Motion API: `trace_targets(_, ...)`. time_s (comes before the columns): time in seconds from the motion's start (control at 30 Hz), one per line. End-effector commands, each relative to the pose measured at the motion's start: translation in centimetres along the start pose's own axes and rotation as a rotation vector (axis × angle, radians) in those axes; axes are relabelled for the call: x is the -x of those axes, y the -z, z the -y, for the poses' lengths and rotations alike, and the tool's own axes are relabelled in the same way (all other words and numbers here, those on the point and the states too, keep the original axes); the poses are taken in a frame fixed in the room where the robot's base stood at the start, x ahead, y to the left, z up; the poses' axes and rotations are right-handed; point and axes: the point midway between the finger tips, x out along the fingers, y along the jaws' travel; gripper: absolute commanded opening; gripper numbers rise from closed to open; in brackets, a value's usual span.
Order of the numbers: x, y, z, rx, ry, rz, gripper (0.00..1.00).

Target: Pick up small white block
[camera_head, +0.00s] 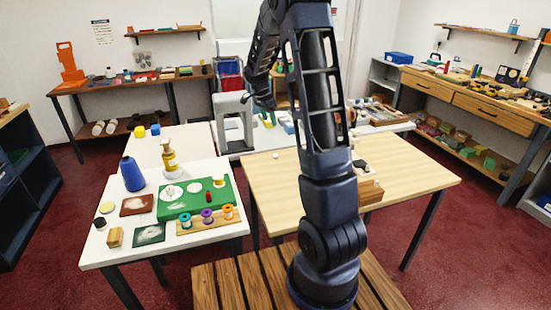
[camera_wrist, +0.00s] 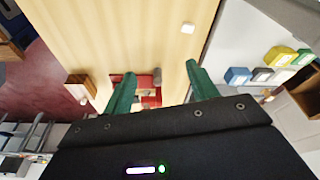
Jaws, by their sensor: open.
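The small white block (camera_wrist: 187,28) lies on the pale wooden table in the wrist view, near the table's right edge and toward the top of the picture. In the head view a small white block (camera_head: 275,155) shows near the left back part of the wooden table (camera_head: 265,185). My gripper (camera_wrist: 160,72) has two green fingers spread apart with nothing held between them. The block lies beyond the fingertips, apart from them. In the head view my arm covers part of the wooden table.
A white table (camera_head: 95,255) on the left holds a green mat (camera_head: 180,212), spools and bottles. In the wrist view, blue and yellow containers (camera_wrist: 237,76) stand on a white surface at right, and a wooden box (camera_wrist: 80,80) is at left. The table around the block is clear.

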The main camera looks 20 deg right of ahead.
Motion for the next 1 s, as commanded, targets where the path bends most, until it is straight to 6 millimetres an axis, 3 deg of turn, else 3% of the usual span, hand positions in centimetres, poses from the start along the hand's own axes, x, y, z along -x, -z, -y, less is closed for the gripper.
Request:
trace_targets(0.3,-8.7,-0.3,6.2,-0.217,-0.071,-0.07,0.58)
trace_targets(0.5,-13.3,-0.7,8.9,-0.327,-0.094,-0.115,0.58)
trace_targets(0.7,-15.4,-0.9,9.9,-0.376,-0.101,-0.138,0.58)
trace_targets(1.0,-18.2,-0.5,9.6,-0.383,-0.105,-0.139,0.58)
